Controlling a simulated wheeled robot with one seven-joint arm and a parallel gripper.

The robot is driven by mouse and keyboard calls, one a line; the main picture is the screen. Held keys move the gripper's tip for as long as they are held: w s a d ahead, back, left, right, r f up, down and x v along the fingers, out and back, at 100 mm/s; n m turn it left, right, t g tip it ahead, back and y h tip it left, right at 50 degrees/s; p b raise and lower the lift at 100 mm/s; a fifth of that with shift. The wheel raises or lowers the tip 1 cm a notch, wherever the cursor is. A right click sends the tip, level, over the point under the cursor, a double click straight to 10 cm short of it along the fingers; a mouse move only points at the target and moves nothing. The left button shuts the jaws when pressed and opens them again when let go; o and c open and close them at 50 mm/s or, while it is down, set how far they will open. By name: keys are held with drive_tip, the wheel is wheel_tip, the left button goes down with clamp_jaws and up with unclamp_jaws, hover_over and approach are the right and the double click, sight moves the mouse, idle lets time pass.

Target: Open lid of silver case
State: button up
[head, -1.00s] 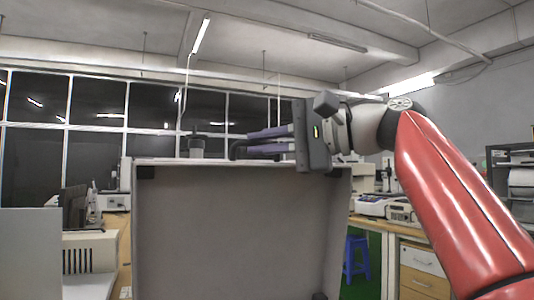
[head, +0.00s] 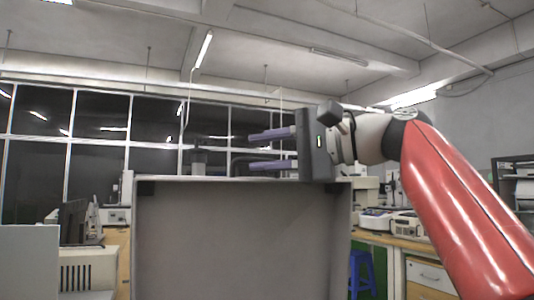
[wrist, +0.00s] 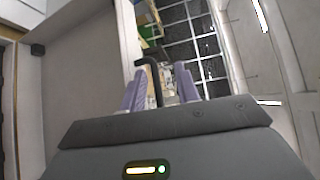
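The case lid (head: 240,240) stands upright in the head view as a large grey panel with a raised rim and dark corner pieces. Its inner face also shows at the left in the wrist view (wrist: 80,65). My gripper (head: 252,151) is just above the lid's top edge, pointing left, with its two purple fingers spread apart. In the wrist view the fingers (wrist: 158,82) stand either side of a bent black handle (wrist: 153,72), apparently without gripping it. The lower part of the case is out of view.
A wooden bench (head: 385,240) with lab instruments stands behind at the right, with a blue stool (head: 361,272) beneath it. A dark monitor (head: 74,222) and a beige device (head: 88,270) are at the left. Space above the lid is open.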

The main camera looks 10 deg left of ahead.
drive_tip(key=shift+w+f, duration=0.1)
drive_tip(key=v, duration=0.7)
drive_tip(key=shift+d, duration=0.35)
